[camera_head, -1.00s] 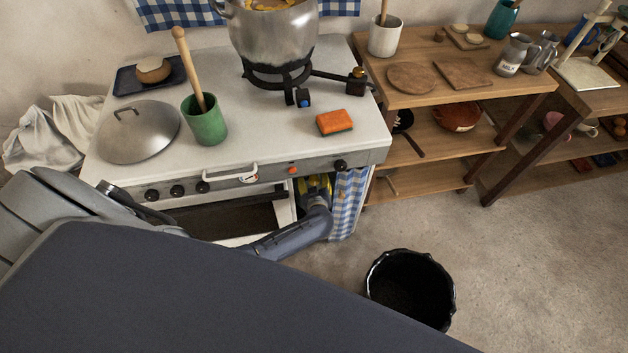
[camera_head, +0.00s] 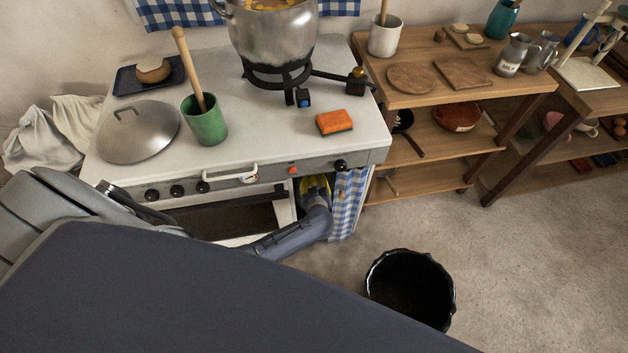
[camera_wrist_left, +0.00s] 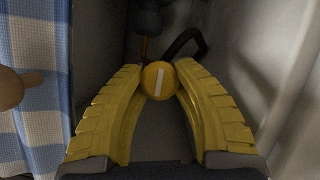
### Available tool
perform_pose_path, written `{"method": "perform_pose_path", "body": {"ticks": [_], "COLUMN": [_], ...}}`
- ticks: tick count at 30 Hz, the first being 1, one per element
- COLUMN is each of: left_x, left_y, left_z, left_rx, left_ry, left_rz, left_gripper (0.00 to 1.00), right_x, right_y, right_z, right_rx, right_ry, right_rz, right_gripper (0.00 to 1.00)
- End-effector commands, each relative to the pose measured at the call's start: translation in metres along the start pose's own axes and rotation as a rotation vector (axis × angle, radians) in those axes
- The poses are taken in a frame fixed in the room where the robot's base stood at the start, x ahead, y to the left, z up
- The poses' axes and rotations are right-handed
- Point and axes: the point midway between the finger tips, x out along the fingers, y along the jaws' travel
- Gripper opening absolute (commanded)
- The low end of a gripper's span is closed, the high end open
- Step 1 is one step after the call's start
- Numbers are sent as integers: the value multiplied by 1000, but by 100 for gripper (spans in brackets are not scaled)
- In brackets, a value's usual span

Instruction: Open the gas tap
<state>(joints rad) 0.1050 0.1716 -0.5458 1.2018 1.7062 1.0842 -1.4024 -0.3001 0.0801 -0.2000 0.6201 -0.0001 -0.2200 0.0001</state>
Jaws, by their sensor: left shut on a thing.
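In the left wrist view a round yellow knob (camera_wrist_left: 158,80) with a white bar mark sits between the tips of my left gripper (camera_wrist_left: 160,88). The white mark stands nearly upright in that picture. The yellow ribbed fingers are shut on the knob, one on each side. A dark fitting (camera_wrist_left: 148,20) and a black hose (camera_wrist_left: 183,42) show behind it. In the head view my left gripper (camera_head: 317,184) reaches into the open compartment under the stove's right end; the knob is hidden there. My right gripper is not in view.
A blue checked curtain (camera_head: 348,200) hangs beside the compartment, right of my left gripper. The stove (camera_head: 250,130) carries a pot (camera_head: 272,35), a lid (camera_head: 138,135), a green mortar (camera_head: 205,122) and an orange sponge (camera_head: 334,122). A black bin (camera_head: 410,287) stands on the floor.

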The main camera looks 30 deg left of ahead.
Motion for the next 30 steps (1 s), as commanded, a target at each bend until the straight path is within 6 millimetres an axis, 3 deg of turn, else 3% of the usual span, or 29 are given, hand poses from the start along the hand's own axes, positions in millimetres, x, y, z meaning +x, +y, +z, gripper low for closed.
{"method": "perform_pose_path", "body": {"ticks": [8,30], "left_x": [0,1], "left_y": [-1,-4], "left_z": [0,0], "left_rx": [-80,-635], "left_ry": [0,2], "left_rz": [34,265], "left_gripper": [0,0], "right_x": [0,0], "right_y": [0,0], "right_z": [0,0], "right_rx": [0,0], "right_ry": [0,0], "right_rz": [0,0], "right_gripper": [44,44]}}
